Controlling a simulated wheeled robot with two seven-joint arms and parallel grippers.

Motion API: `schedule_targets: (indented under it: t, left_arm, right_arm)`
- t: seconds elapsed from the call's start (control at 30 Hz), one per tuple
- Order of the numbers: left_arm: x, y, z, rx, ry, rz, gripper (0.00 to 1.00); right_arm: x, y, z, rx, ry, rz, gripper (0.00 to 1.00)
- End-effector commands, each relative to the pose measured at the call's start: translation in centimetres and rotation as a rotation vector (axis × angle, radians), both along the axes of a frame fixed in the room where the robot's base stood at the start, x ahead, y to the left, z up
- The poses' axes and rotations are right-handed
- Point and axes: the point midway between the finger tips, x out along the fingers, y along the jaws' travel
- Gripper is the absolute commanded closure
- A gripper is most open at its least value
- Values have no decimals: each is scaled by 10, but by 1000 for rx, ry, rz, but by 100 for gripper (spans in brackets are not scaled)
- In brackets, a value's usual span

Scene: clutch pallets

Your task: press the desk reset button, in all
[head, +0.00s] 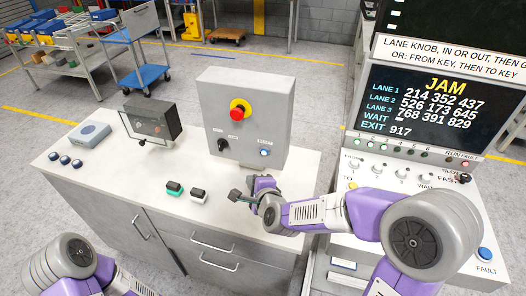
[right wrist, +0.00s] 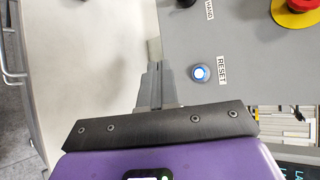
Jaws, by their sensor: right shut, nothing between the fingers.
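The blue reset button (head: 265,153) sits low on the right of the grey control box's front face (head: 270,100) on the desk. In the right wrist view the reset button (right wrist: 201,73) glows blue-white beside a RESET label (right wrist: 221,70). My right gripper (head: 236,195) is shut and empty, in front of the box and lower than the button. In the right wrist view its closed fingertips (right wrist: 154,68) lie left of the button and apart from it. Only part of my left arm shows at lower left; its gripper is out of view.
The box also carries a red emergency stop (head: 238,112) on yellow and a black knob (head: 222,145). A green rocker (head: 174,188) and a dark rocker (head: 198,195) sit on the desk (head: 110,180). A lane panel with a JAM screen (head: 440,110) stands right.

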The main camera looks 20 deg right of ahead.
Motion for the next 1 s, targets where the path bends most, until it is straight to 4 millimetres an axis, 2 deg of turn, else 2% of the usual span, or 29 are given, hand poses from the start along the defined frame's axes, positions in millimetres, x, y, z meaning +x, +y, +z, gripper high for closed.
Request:
schedule_targets:
  t: [0.17,0.53,0.63,1.0]
  left_arm:
    - [0,0,0,0,0,0,57]
    - [0,0,0,0,0,0,57]
    - [0,0,-9,0,0,0,57]
    - [0,0,-14,0,0,0,57]
  right_arm:
    - [10,-7,0,1,-1,-3,100]
    - [52,-36,0,-2,0,-4,100]
    - [61,-42,-2,0,-2,-3,100]
    - [73,-49,0,0,0,0,100]
